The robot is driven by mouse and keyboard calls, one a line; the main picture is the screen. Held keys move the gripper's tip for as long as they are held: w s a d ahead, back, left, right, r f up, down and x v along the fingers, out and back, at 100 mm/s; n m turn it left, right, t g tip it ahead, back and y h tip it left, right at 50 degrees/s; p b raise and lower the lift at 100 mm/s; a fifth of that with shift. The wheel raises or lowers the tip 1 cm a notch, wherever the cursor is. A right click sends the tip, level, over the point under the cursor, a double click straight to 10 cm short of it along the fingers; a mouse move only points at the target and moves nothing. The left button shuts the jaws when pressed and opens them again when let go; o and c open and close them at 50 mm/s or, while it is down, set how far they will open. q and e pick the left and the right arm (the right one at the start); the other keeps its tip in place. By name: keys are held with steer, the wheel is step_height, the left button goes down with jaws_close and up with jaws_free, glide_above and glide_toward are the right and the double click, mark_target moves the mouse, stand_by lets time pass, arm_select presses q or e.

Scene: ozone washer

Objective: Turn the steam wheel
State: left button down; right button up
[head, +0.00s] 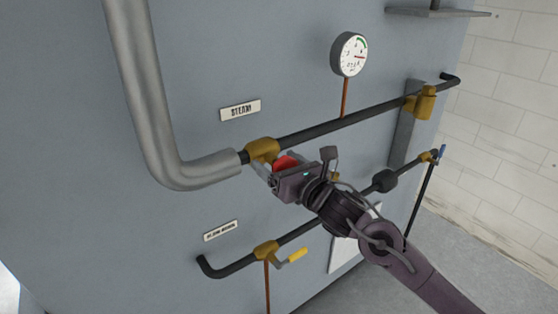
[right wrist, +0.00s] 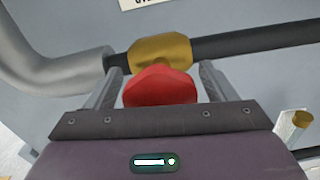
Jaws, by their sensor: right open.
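The red steam wheel (head: 284,163) sits on a brass valve (head: 262,150) in the dark upper pipe, below the STEAM label (head: 240,110). My right gripper (head: 268,172) is at the wheel and hides much of it in the head view. In the right wrist view the wheel (right wrist: 160,86) lies between the two open fingers (right wrist: 160,80), with a finger on each side and small gaps visible. The brass valve (right wrist: 160,48) shows just behind the wheel. My left gripper is in neither view.
A thick grey pipe (head: 150,110) bends into the valve from the left. A gauge (head: 349,54) stands above the upper pipe. A lower pipe with a yellow-handled valve (head: 266,250) runs below my right arm. A white tiled wall is at the right.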

steer(key=shift+c, duration=0.3)
steer(key=c, duration=0.9)
steer(key=shift+f, duration=0.1)
steer(key=shift+f+m+b, duration=0.1)
steer(key=shift+m+b, duration=0.8)
steer(key=shift+m, duration=0.3)
steer(key=m+b, duration=0.1)
steer(key=m, duration=0.2)
steer(key=shift+m+b, duration=0.3)
steer(key=m, duration=0.3)
steer(key=shift+w+d+m+b, duration=0.1)
steer(key=shift+m+b, duration=0.2)
steer(key=shift+b, duration=0.05)
steer(key=shift+m, duration=1.6)
